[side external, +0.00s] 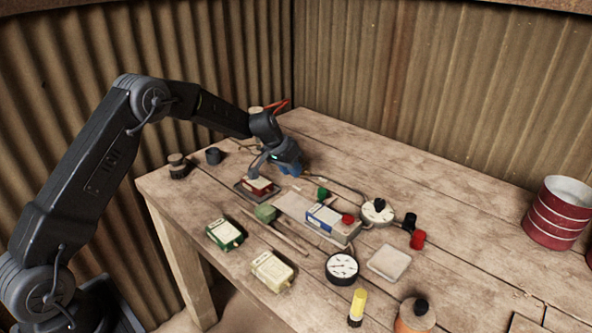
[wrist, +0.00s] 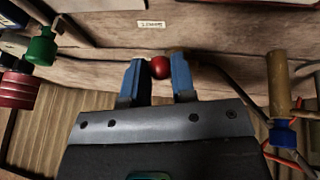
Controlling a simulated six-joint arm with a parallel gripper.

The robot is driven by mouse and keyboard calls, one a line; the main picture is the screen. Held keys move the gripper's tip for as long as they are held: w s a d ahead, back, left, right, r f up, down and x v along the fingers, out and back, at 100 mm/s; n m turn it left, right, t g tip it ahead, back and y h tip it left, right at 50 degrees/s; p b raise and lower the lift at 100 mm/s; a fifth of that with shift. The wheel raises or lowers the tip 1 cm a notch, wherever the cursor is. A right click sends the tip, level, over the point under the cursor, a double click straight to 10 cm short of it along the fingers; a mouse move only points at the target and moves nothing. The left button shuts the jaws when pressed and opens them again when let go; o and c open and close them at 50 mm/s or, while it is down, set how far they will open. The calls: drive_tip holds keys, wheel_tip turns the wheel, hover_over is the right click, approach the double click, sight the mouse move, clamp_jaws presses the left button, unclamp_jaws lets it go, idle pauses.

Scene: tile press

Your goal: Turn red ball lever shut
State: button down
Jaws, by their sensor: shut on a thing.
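My gripper (wrist: 158,72) has blue fingers, and they are shut on the red ball (wrist: 160,67) of the lever, which sits between the fingertips in the wrist view. The lever's arm and pivot are mostly hidden, so its angle cannot be told. In the side external view my gripper (side external: 288,168) is low over the back left part of the table, and the red ball is hidden there. A small white label (wrist: 151,24), too small to read surely, lies on the wood beyond the ball.
A tray with a red box (side external: 257,185) is close in front of my gripper. A red drum (side external: 556,218) is far right. The table's back right is clear.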

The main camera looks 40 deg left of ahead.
drive_tip(key=shift+a+m+g+h, duration=0.3)
drive_tip(key=shift+a+m+h, duration=0.4)
drive_tip(key=shift+m, duration=0.7)
drive_tip(key=shift+a, duration=0.2)
drive_tip(key=c, duration=0.9)
unclamp_jaws()
drive_tip(key=shift+c, duration=0.2)
drive_tip(key=v, duration=1.3)
drive_tip(key=shift+s+r, duration=0.2)
drive_tip(key=shift+r, duration=0.2)
